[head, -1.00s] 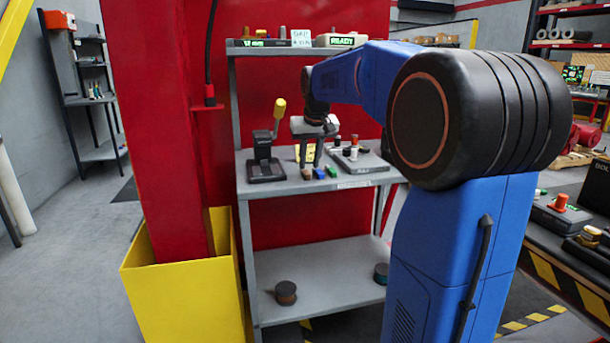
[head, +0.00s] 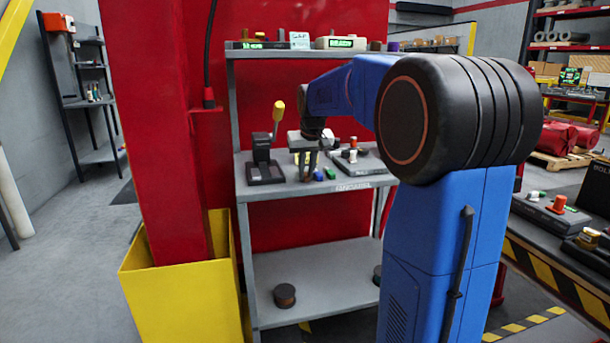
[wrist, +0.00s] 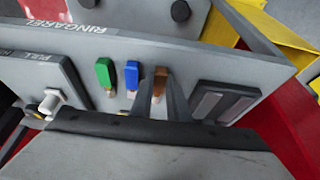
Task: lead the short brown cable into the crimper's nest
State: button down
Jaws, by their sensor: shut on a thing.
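The short brown cable (wrist: 160,74) is between my gripper's fingertips in the wrist view, its brown end showing beyond them. My gripper (wrist: 158,95) is shut on it. In the head view my gripper (head: 306,176) is low over the grey shelf's front part, just right of the crimper (head: 263,158). The crimper is black with a raised yellow-ended lever. Its dark base (wrist: 222,103) lies right of my fingers in the wrist view, apart from the cable. I cannot make out the nest itself.
A blue cable (wrist: 132,75) and a green cable (wrist: 105,73) lie close beside the brown one. A dark tray (head: 358,161) with small parts stands to their right in the head view. The shelf's front edge (head: 352,187) is near; an upper shelf (head: 290,52) hangs above.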

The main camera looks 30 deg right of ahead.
aim_at(306, 176)
notch_tip(306, 176, up, 17)
jog(key=s+a+f, duration=0.2)
jog(key=a+f, duration=0.5)
jog(key=s+a+f, duration=0.3)
jog(key=a+f, duration=0.4)
jog(key=f, duration=0.1)
jog(key=shift+s+a, duration=0.25)
jog(key=shift+a, duration=0.05)
jog(key=shift+w, duration=0.1)
jog(key=shift+w+d, duration=0.25)
jog(key=shift+w, duration=0.65)
jog(key=shift+w+d, duration=0.3)
jog(key=shift+w, duration=0.6)
jog(key=shift+w+d, duration=0.25)
jog(key=shift+w, duration=0.65)
jog(key=shift+w+d, duration=0.3)
jog(key=shift+w, duration=0.7)
jog(key=shift+w+d, duration=0.3)
jog(key=shift+w, duration=0.65)
jog(key=c, duration=1.6)
grip_release()
